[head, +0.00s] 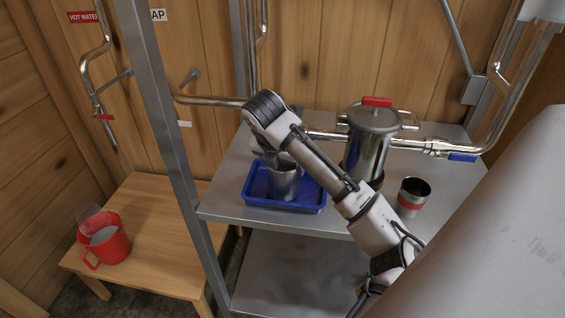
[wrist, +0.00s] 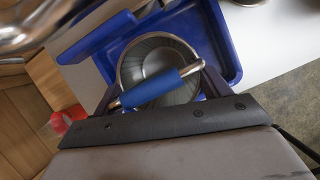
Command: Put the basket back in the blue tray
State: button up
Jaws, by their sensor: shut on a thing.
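The basket (wrist: 135,68) is a round metal vessel with a blue-gripped handle (wrist: 150,87) across its top. In the head view the basket (head: 284,184) is upright, within the outline of the blue tray (head: 312,207). I cannot tell whether it rests on the tray floor. The blue tray (wrist: 226,62) also shows around the basket in the wrist view. My gripper (wrist: 158,90) is over the basket and shut on its handle. In the head view my arm partly hides the basket's top and my fingers.
A lidded metal pot (head: 367,150) with a red knob stands right of the tray on the metal shelf (head: 225,204). A dark-topped cup (head: 412,195) with a red band is farther right. Pipes run behind.

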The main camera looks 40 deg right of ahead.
jog(key=o, duration=1.1)
jog(key=shift+c, duration=0.2)
jog(key=b+v, duration=0.1)
jog(key=v, duration=1.1)
jog(key=shift+r, duration=0.15)
